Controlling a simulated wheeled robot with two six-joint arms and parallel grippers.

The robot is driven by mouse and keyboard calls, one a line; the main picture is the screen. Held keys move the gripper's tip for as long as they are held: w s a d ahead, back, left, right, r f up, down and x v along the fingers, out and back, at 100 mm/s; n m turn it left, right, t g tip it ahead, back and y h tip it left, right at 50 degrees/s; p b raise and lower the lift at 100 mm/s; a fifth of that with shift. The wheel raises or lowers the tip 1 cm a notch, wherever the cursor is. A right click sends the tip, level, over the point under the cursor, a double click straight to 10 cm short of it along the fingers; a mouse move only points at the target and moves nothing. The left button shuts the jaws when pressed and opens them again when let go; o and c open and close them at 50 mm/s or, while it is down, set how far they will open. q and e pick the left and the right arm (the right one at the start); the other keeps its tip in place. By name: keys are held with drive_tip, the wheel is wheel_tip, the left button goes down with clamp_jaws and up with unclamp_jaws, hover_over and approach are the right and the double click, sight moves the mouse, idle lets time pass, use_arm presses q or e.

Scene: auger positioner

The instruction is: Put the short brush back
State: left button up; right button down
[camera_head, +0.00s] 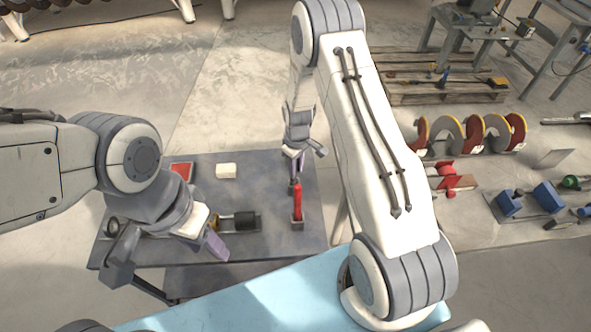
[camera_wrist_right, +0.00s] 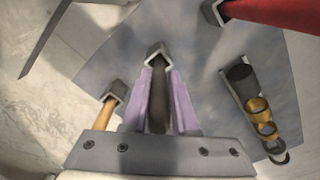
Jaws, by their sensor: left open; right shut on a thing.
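My right gripper (camera_head: 294,160) is low over the grey table. In the right wrist view, its purple fingers (camera_wrist_right: 158,95) are shut on a dark brown handle (camera_wrist_right: 158,110), which I take to be the short brush. The handle's far end meets a square metal holder (camera_wrist_right: 158,50); I cannot tell how deep it sits, and the bristles are not visible. In the head view the brush is mostly hidden by the gripper. My left gripper (camera_head: 214,243) is open and empty at the table's front left.
A red-handled tool (camera_head: 297,199) stands in a holder just in front of the right gripper. A wooden handle (camera_wrist_right: 107,113) is in a holder on the other side. A tray with a dark cylinder (camera_head: 238,220) and brass rings (camera_wrist_right: 260,112), a white block (camera_head: 226,171) and a red tray (camera_head: 181,171) are left.

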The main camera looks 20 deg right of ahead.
drive_tip(key=shift+f, duration=0.7)
drive_tip(key=shift+f, duration=0.25)
drive_tip(key=c, duration=0.7)
unclamp_jaws()
drive_tip(key=shift+r, duration=0.1)
